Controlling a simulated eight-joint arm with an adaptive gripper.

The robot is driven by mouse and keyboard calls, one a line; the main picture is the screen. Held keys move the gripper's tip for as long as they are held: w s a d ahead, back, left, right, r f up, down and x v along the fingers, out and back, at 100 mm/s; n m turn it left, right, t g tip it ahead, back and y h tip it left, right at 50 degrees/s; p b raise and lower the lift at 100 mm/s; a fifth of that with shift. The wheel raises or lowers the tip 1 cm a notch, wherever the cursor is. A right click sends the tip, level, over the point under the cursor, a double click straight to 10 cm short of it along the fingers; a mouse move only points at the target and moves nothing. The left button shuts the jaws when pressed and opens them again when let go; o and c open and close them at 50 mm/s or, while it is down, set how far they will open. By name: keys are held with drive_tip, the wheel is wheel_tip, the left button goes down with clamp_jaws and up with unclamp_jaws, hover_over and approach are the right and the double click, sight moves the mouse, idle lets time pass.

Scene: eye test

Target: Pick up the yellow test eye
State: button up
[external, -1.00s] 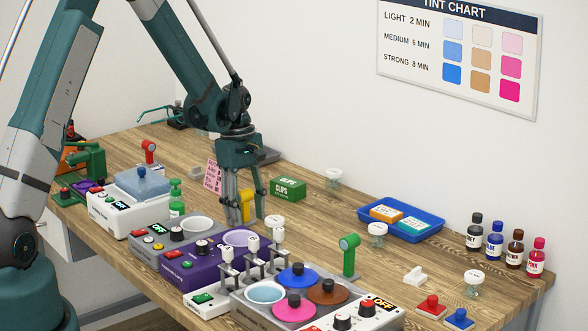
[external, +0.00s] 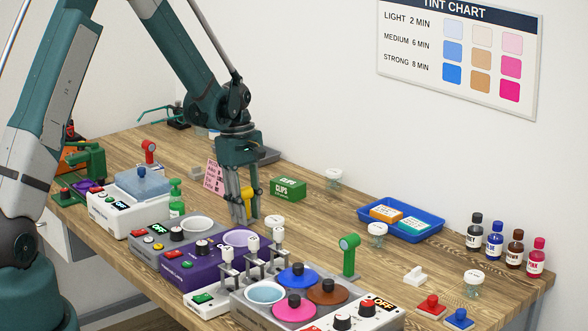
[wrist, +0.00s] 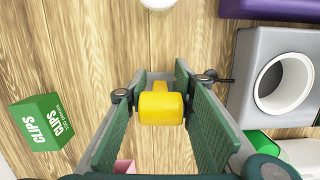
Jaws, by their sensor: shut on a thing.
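The yellow test eye (external: 248,196) is between the fingers of my gripper (external: 244,220), over the middle of the table behind the purple unit. In the wrist view its rounded yellow head (wrist: 160,108) sits between the two green finger pads of my gripper (wrist: 162,88). My gripper points down and is shut on it. The fingers hide part of the eye in the external view. I cannot tell whether its lower end is clear of the table.
A green clips box (external: 288,188) stands just right of my gripper. A white-lidded jar (external: 274,222) and the grey unit with a white bowl (external: 198,224) are close in front. A pink card (external: 213,176) stands to the left. Bare wood lies toward the blue tray (external: 430,231).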

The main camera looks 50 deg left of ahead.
sight(248, 193)
drive_tip(key=shift+r, duration=4.7)
